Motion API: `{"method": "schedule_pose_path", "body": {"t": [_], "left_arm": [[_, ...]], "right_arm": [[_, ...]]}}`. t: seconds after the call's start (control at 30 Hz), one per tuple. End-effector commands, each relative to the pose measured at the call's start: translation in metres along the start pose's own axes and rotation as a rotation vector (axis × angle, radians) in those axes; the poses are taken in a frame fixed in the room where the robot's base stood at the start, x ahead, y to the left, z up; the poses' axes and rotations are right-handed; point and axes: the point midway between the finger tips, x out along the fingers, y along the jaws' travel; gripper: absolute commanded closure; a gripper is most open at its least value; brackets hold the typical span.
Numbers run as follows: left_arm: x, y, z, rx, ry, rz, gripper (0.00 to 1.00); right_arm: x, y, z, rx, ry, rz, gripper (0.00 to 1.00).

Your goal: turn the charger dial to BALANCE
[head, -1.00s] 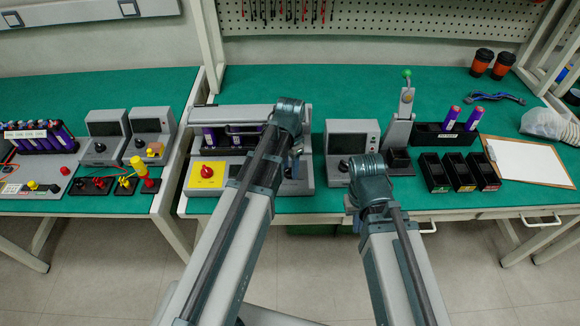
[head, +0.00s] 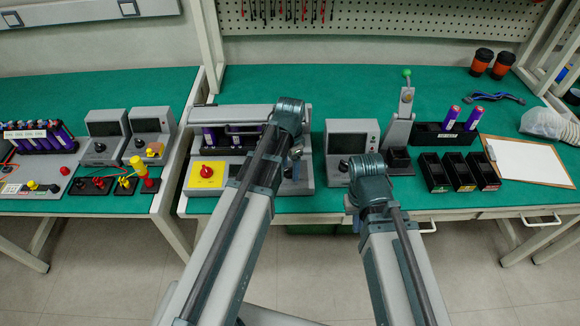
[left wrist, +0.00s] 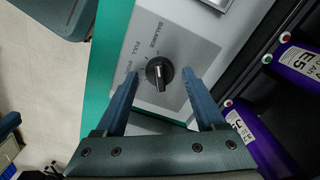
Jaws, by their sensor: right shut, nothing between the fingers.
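The charger (head: 305,182) is the grey unit on the middle bench, partly hidden behind my left arm. Its dial (left wrist: 159,72) is a round black knob on a grey plate in the left wrist view. A light line runs down the knob's lower part. The labels BALANCE and FULL, and a third half-hidden one, curve around its upper left. My left gripper (left wrist: 160,77) is open, with one finger on each side of the knob and visible gaps to it. In the head view its fingers are mostly hidden. My right gripper (head: 356,222) is shut and empty in front of the bench edge.
Purple cells (left wrist: 262,140) sit in a dark bay beside the dial plate. A yellow plate with a red knob (head: 207,171) is at the charger's left. A monitor unit (head: 350,140), a lever press (head: 402,120) and black bins (head: 460,172) stand to the right.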

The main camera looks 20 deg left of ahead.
Motion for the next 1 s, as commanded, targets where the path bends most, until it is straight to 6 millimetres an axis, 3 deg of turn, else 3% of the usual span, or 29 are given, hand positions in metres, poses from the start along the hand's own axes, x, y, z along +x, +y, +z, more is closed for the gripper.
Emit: {"method": "schedule_pose_path", "body": {"t": [0.53,1.0], "left_arm": [[-0.011,0.0,0.0,-0.001,0.0,0.0,0.25],[-0.074,0.0,0.0,-0.001,0.0,0.0,0.25]], "right_arm": [[-0.011,0.001,0.001,0.0,0.0,0.0,1.0],[-0.074,0.007,0.004,0.0,0.0,0.0,1.0]]}}
